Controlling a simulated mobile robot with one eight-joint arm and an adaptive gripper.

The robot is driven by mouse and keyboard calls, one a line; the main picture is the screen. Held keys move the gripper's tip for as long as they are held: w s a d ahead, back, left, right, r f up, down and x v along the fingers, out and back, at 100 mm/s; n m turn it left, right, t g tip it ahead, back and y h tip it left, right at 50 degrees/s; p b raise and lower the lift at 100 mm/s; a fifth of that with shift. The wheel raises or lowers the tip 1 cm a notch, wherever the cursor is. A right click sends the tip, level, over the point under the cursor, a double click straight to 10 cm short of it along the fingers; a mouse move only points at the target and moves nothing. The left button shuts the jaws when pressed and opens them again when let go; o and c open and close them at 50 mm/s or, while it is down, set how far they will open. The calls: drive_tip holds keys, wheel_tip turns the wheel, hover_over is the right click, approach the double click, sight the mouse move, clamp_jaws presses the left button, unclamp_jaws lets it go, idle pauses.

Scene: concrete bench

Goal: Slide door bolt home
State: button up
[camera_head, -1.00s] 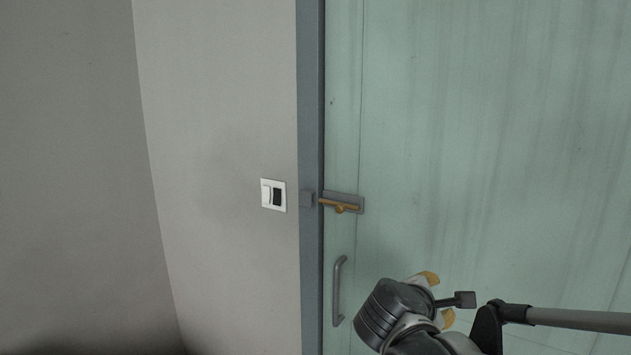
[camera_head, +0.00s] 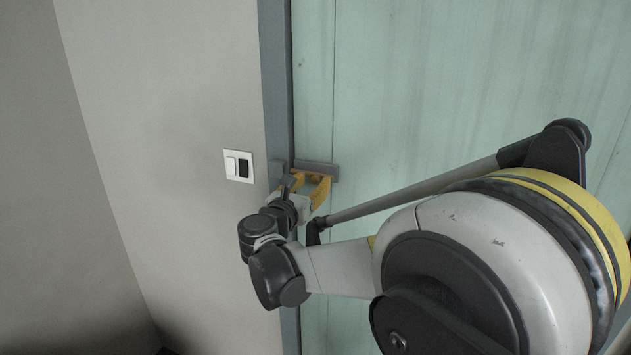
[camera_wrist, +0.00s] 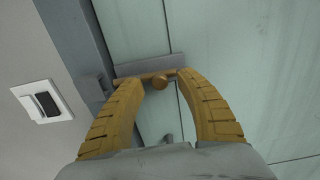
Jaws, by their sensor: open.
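The door bolt (camera_wrist: 159,82) is a brass rod with a round knob, set on a grey backplate (camera_head: 318,169) on the pale green door (camera_head: 430,90). In the wrist view the knob sits between the tips of my gripper (camera_wrist: 158,80), with the yellow fingers spread on either side. I cannot tell whether a finger touches the knob. The bolt's left end reaches toward the grey keeper (camera_wrist: 97,88) on the door frame; whether it is inside is unclear. In the head view my gripper (camera_head: 311,182) covers most of the bolt.
A white switch plate (camera_head: 238,166) is on the wall left of the grey door frame (camera_head: 277,90). My arm fills the lower right of the head view.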

drive_tip(key=shift+x, duration=0.9)
clamp_jaws()
drive_tip(key=a, duration=0.2)
drive_tip(key=w+a, duration=0.1)
drive_tip(key=shift+w+a, duration=0.2)
drive_tip(key=shift+a, duration=0.2)
unclamp_jaws()
drive_tip(key=shift+s, duration=0.1)
